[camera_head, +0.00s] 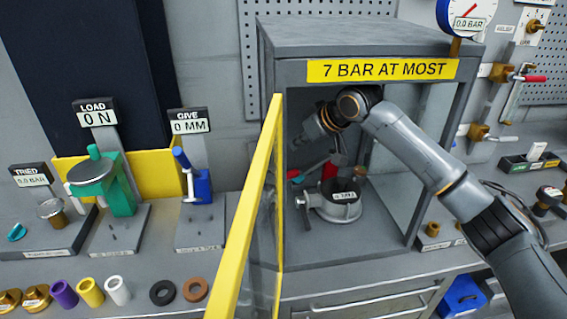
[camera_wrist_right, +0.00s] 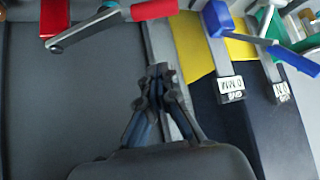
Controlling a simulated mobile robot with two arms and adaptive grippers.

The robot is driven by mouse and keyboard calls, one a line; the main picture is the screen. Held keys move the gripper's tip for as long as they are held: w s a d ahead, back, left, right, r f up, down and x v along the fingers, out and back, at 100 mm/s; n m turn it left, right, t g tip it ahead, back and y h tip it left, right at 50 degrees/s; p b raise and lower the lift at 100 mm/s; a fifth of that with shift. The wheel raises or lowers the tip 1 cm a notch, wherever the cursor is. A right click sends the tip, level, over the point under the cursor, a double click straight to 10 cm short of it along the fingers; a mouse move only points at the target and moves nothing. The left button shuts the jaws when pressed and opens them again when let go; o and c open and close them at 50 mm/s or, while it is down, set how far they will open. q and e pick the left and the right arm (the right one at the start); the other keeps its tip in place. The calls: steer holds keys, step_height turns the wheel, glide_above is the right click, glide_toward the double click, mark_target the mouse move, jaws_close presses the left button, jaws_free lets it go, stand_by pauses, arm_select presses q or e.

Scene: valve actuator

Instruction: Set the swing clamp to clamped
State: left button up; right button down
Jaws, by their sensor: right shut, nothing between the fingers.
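Inside the grey cabinet, a grey lever (camera_head: 315,168) with red ends sits behind a round grey fixture (camera_head: 338,203); I take it for the swing clamp. In the right wrist view, the grey lever (camera_wrist_right: 85,30) with a red grip (camera_wrist_right: 153,9) crosses the top left. My right arm reaches into the cabinet from the right. My right gripper (camera_wrist_right: 158,72) is shut and empty, below the red grip in that picture and apart from it. In the head view its fingertips are hard to make out. Whether the clamp is clamped cannot be told. My left gripper is not in view.
A yellow-edged door (camera_head: 247,205) stands open at the cabinet's left. The cabinet roof carries a yellow sign (camera_head: 382,69). A green-handled fixture (camera_head: 112,180) and a blue one (camera_head: 196,185) stand left on the bench. Coloured rings lie in front of them.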

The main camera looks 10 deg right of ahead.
steer(key=w+f+p, duration=0.1)
steer(key=f, duration=0.1)
steer(key=a+f+p, duration=0.1)
steer(key=f+p, duration=0.1)
steer(key=f, duration=0.1)
steer(key=w+f+p, duration=0.1)
steer(key=f, duration=0.2)
steer(key=shift+w+a+f+p, duration=0.1)
steer(key=shift+w+a+p, duration=0.15)
steer(key=shift+w+p, duration=0.1)
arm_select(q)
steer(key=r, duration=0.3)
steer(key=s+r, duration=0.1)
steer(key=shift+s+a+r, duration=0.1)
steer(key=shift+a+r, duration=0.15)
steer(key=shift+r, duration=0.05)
arm_select(e)
steer(key=shift+f, duration=0.1)
steer(key=shift+s, duration=0.1)
